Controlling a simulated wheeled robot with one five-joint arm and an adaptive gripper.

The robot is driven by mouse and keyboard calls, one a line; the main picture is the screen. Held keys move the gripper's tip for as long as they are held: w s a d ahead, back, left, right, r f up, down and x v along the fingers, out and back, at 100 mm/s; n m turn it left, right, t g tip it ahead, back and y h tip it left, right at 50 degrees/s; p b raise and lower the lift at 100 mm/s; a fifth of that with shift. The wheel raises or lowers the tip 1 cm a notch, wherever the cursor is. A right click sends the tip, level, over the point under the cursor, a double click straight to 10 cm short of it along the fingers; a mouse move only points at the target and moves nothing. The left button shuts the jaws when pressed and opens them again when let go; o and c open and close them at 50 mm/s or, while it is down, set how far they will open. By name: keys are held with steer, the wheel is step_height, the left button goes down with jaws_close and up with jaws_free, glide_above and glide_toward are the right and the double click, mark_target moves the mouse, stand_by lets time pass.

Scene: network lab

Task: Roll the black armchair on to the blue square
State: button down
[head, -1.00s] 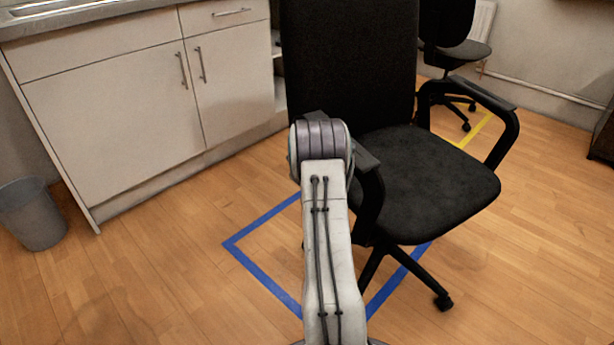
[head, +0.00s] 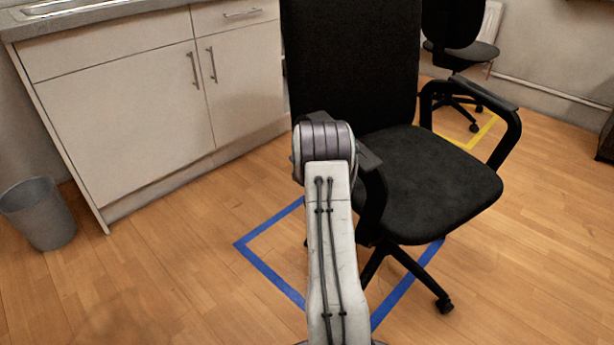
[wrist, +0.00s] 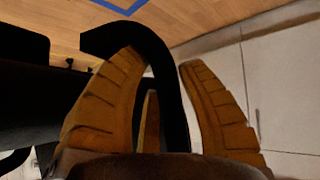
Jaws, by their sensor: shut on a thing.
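The black armchair (head: 430,180) stands upright over the right and far part of the blue square (head: 268,268), which is a tape outline on the floor. One foot of its base, with a caster, reaches outside the square's right line; the other casters are mostly hidden. In the wrist view, my gripper (wrist: 160,66) has its brown fingers on both sides of the chair's black armrest (wrist: 172,88) and is shut on it. In the head view my own arm hides the gripper and part of the square. Part of the blue line also shows in the wrist view (wrist: 120,8).
A white cabinet (head: 130,120) with a sink top stands at the left and back. A grey bin (head: 40,212) is at far left. Another black chair (head: 458,45) stands by a yellow floor outline (head: 488,130) at the back right. The wooden floor at front left is clear.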

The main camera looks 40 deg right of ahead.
steer(key=c, duration=1.1)
jaws_free()
steer(key=shift+w+r, duration=0.15)
steer(key=shift+r, duration=0.05)
steer(key=o, duration=0.4)
steer(key=shift+f, duration=0.1)
steer(key=shift+a, duration=0.1)
steer(key=v, duration=1.2)
steer(key=shift+c, duration=0.3)
